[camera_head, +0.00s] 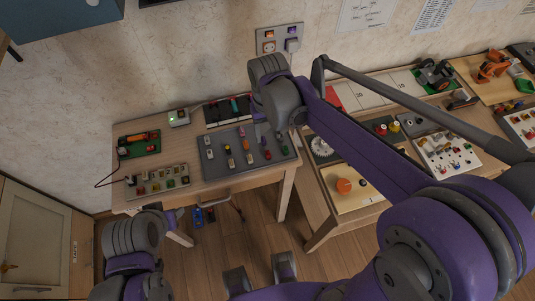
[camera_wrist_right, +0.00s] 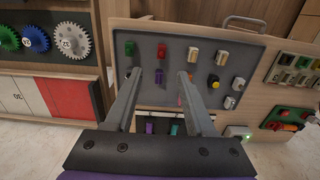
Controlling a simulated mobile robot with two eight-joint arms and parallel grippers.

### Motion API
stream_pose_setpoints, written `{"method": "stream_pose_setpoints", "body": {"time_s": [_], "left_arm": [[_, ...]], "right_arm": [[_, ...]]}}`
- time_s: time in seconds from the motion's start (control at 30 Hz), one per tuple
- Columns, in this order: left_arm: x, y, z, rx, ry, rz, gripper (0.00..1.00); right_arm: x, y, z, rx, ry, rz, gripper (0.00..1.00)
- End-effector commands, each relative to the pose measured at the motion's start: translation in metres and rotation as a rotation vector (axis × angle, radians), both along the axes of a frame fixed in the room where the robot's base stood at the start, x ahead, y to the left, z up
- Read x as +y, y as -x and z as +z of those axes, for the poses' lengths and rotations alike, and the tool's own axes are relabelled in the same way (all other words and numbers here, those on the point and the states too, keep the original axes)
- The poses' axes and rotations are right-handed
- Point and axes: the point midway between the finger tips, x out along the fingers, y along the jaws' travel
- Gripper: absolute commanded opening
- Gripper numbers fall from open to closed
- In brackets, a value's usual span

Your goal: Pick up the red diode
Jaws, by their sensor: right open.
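The red diode (camera_head: 267,154) stands in the front part of the grey component board on the table. In the right wrist view, which sees the board from the opposite side, the red diode (camera_wrist_right: 162,50) is beyond my right fingertips, between a green part and a white part. My right gripper (camera_wrist_right: 171,74) is open and empty, its two fingers apart above the board and nothing between them touching. In the head view my right arm reaches over the back right of the board and hides part of it. My left arm (camera_head: 135,235) shows at the lower left; its jaws are not clear.
The grey board (camera_head: 215,172) carries several other coloured parts close around the red one. A black tray (camera_head: 213,115) lies behind it. A green board (camera_head: 125,140) and a rack of small parts (camera_head: 150,191) are on the left. A second table with gears stands to the right.

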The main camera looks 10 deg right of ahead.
Motion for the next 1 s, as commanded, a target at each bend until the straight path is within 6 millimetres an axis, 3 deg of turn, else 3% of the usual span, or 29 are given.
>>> {"method": "stream_pose_setpoints", "body": {"time_s": [0.1,0.37,0.63,0.97,1.0], "left_arm": [[0.0,0.001,-0.003,0.002,0.0,0.0,0.5],[0.0,0.001,-0.004,0.002,0.0,0.0,0.5],[0.0,0.001,-0.006,0.003,0.0,0.0,0.5],[0.0,0.002,-0.006,0.003,0.0,0.0,0.5],[0.0,0.002,-0.006,0.003,0.0,0.0,0.5]], "right_arm": [[0.0,0.001,-0.021,-0.001,0.0,0.0,0.55],[0.0,0.001,-0.043,-0.002,0.0,0.0,0.55],[0.002,0.004,-0.082,-0.002,0.0,0.0,0.55],[0.002,0.004,-0.089,-0.003,0.0,0.0,0.55],[0.002,0.004,-0.089,-0.002,0.0,0.0,0.5]]}}
